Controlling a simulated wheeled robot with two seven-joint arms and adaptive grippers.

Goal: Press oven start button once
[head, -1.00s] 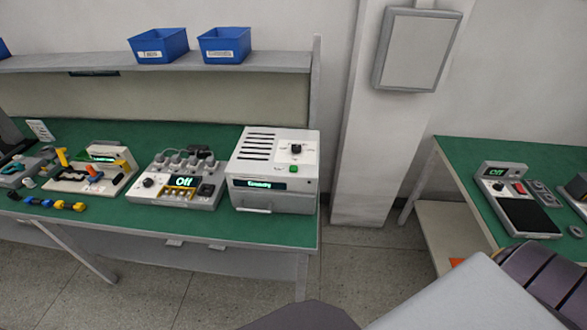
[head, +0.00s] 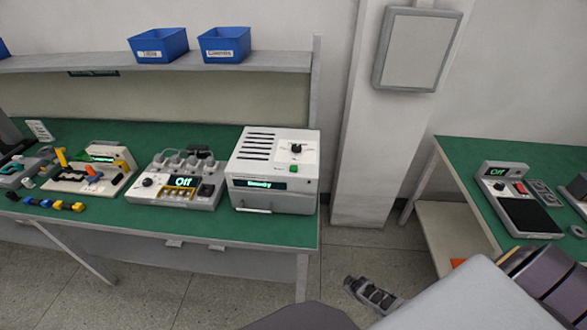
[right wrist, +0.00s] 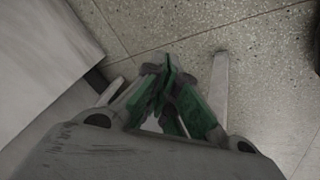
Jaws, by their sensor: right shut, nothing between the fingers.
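The oven (head: 272,197) is a white box with top slots, a dial and a lit display, standing at the right end of the green bench. A green button (head: 293,169), which I take as the start button, is on its upper front panel, below the dial. My right gripper (head: 353,285) shows low in the head view, over the floor, below and right of the oven and well apart from it. In the right wrist view its green-padded fingers (right wrist: 167,65) are together and empty, with floor behind. My left gripper is not in view.
A grey device with an "Off" display (head: 176,190) stands left of the oven on the green bench (head: 262,232). Blue bins (head: 225,45) sit on the shelf above. A second green table (head: 459,160) with another "Off" device is at right. Floor lies between the benches.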

